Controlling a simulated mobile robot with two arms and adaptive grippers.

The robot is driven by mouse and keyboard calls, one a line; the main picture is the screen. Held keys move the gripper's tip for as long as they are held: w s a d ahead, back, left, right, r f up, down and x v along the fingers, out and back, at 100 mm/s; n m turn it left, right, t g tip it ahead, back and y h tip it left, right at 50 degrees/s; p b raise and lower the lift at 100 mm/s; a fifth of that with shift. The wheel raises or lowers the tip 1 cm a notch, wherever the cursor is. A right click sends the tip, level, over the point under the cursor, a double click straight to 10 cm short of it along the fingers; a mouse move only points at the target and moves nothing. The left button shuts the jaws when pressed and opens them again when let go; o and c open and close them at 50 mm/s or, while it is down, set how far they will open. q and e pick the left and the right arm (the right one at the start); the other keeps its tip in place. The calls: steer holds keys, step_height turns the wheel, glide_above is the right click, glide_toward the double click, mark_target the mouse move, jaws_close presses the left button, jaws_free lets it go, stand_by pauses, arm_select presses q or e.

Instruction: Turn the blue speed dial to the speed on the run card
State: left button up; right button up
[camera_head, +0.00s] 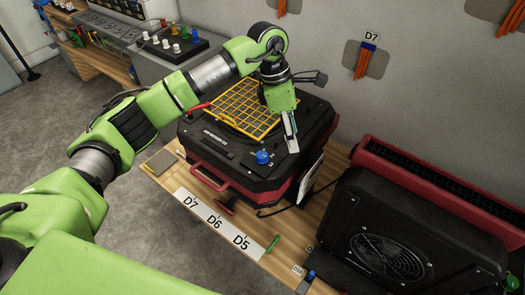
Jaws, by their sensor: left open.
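The blue speed dial (262,157) sits on the front top panel of a black and red machine (228,172). Its pointer direction is too small to read. A white card (312,180) stands or hangs at the machine's right side, seen edge-on; its text cannot be read, and I cannot tell if it is the run card. My left gripper (291,143) is open, pointing down over the panel, just right of and behind the dial, apart from it in the picture. My right gripper is not in view.
A yellow grid (243,108) covers the machine's top opening. A strip labelled D7, D6, D5 (220,226) and a green marker (272,243) lie along the bench's front edge. A second black machine (400,240) fills the right. Colored knobs (177,47) stand at the back left.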

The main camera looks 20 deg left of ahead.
mark_target(262, 154)
arm_select(q)
steer(key=w+a+r+y, duration=0.1)
steer(key=a+r+y, duration=0.15)
steer(key=a, duration=0.55)
steer(key=shift+n+y, duration=0.3)
steer(key=shift+y, duration=0.05)
step_height(262, 154, down, 14)
steer(key=p, duration=0.4)
steer(key=shift+w+a, duration=0.1)
steer(key=c, duration=1.1)
